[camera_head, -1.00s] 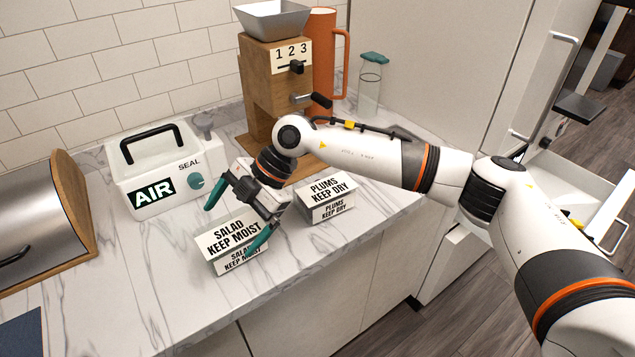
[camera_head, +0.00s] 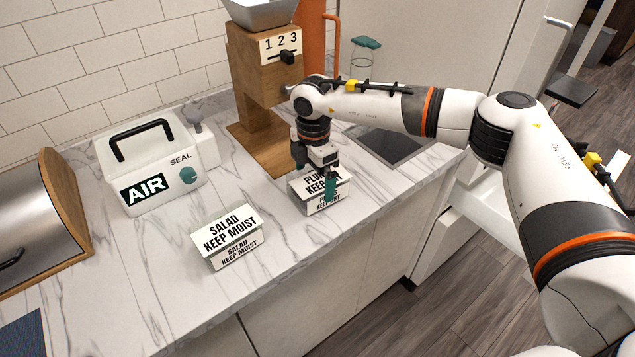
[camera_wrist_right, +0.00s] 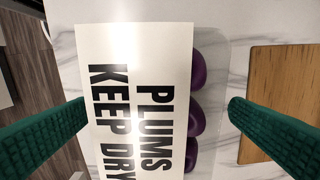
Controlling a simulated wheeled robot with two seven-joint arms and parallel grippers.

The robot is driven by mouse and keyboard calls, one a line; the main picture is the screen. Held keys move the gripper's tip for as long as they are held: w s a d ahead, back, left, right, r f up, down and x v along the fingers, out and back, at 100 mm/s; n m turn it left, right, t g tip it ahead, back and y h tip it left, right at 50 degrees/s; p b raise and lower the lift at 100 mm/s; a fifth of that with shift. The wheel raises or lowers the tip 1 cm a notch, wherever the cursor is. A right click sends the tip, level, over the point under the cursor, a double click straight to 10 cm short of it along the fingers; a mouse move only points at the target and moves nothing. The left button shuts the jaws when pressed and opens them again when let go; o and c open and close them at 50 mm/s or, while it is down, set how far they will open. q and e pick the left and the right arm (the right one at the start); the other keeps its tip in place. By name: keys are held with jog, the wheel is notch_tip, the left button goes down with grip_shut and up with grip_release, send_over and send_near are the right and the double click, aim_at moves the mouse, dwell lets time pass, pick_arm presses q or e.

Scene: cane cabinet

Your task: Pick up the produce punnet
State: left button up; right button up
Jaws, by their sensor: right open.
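The plums punnet (camera_head: 314,204), labelled "PLUMS KEEP DRY", sits on the marble counter, partly hidden by my right gripper in the head view. In the right wrist view its white label (camera_wrist_right: 135,60) lies between the fingers, with purple plums (camera_wrist_right: 196,110) showing along its right side. My right gripper (camera_head: 315,181) points down over this punnet, open and empty, with one teal finger on each side of it in the right wrist view (camera_wrist_right: 158,115). A second punnet (camera_head: 230,238), labelled "SALAD KEEP MOIST", stands apart to the left. My left gripper is out of view.
A wooden dispenser (camera_head: 262,75) with a metal hopper stands behind the plums punnet on a wooden base (camera_wrist_right: 280,105). A white AIR sealer box (camera_head: 150,165) and a bread bin (camera_head: 35,220) stand left. A dark panel (camera_head: 392,146) lies right. Counter between punnets is clear.

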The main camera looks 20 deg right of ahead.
aim_at(316, 177)
jog(key=shift+d+f+p, duration=0.15)
jog(key=shift+f+p, duration=0.1)
jog(key=shift+f, duration=0.75)
jog(key=shift+d+f+p, duration=0.1)
jog(key=shift+f+p, duration=0.1)
jog(key=shift+f, duration=0.75)
jog(key=shift+r, duration=0.1)
jog(key=c, duration=1.2)
